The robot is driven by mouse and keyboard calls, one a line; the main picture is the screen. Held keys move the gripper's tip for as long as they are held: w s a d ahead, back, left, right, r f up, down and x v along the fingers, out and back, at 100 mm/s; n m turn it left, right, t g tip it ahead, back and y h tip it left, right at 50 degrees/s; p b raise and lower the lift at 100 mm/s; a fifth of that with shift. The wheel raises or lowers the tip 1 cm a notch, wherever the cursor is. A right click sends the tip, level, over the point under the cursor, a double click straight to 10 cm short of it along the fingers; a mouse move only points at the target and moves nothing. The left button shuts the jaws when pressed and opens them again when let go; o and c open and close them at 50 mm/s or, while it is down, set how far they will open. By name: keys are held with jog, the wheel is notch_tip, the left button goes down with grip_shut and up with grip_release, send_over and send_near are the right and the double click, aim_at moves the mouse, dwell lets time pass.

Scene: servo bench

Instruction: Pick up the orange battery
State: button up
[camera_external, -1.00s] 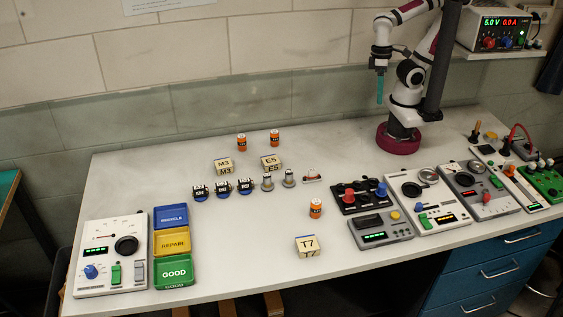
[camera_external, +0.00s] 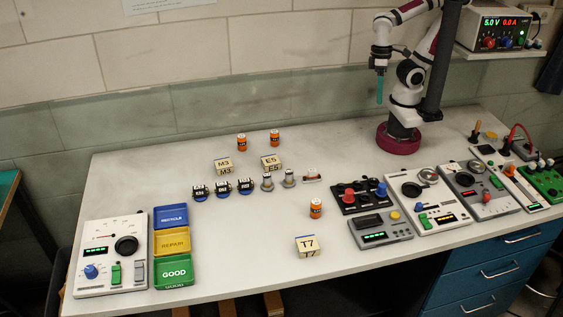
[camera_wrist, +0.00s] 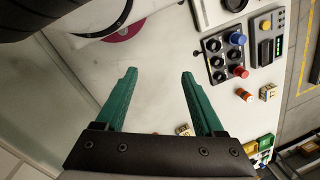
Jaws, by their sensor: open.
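Three orange batteries with dark and white bands stand on the bench in the external view. One battery (camera_external: 242,142) is behind the M3 block, a second battery (camera_external: 275,138) is behind the E5 block, and a third battery (camera_external: 316,208) is near the T7 block. The wrist view shows an orange battery (camera_wrist: 244,95) to the right of the jaws, beside a small block. My gripper (camera_external: 380,92) has teal fingers and hangs high above the back of the bench, far from all the batteries. In the wrist view my gripper (camera_wrist: 158,75) is open with nothing between its fingers.
Blocks M3 (camera_external: 224,166), E5 (camera_external: 271,162) and T7 (camera_external: 307,246) stand on the bench. Trays marked recycle (camera_external: 171,216), repair (camera_external: 173,241) and good (camera_external: 174,271) are at left. Instrument panels (camera_external: 428,203) fill the right.

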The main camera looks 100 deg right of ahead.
dwell(0.3)
jog(key=shift+o, duration=0.5)
